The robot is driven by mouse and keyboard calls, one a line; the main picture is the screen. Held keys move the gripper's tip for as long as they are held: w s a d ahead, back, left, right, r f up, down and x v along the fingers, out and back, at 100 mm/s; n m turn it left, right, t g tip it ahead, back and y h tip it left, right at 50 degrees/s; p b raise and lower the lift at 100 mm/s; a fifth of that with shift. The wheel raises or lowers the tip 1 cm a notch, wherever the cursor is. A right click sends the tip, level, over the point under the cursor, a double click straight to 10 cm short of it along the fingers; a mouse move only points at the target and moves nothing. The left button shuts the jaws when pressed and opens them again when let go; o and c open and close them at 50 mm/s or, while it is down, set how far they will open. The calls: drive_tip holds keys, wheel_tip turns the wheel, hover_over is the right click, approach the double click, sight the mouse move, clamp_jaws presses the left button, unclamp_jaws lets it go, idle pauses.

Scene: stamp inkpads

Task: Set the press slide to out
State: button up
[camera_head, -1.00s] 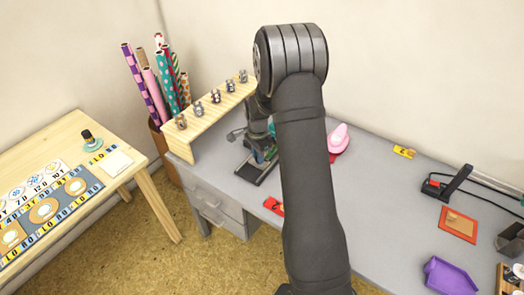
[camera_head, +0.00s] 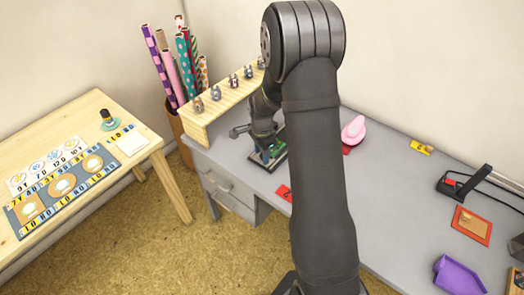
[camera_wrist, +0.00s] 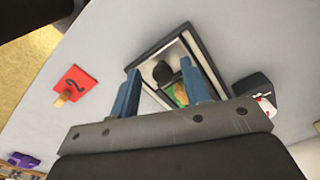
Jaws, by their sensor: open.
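The press (camera_head: 266,158) stands on the grey desk near its left end, below the wooden shelf, partly hidden by my arm. In the wrist view its dark-rimmed, light-floored base (camera_wrist: 206,52) lies beyond my fingers, with a round black part (camera_wrist: 162,72) and a green part (camera_wrist: 181,94) showing near them. My gripper (camera_wrist: 160,67) is open, its two blue fingers apart over the near side of the base. Nothing is clearly held, and I cannot tell whether a finger touches the press. Which part is the slide, and its position, is unclear.
A wooden shelf (camera_head: 226,108) with several small grey figures stands behind the press. A red card (camera_head: 284,192) lies in front, and a pink object (camera_head: 353,130) to the right.

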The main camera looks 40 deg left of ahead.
wheel_tip(320, 180, up, 18)
drive_tip(key=shift+f, duration=0.25)
idle(0.6)
wheel_tip(320, 180, down, 18)
drive_tip(key=shift+r, duration=0.15)
drive_tip(key=shift+w+r, duration=0.1)
drive_tip(key=shift+w, duration=0.25)
idle(0.4)
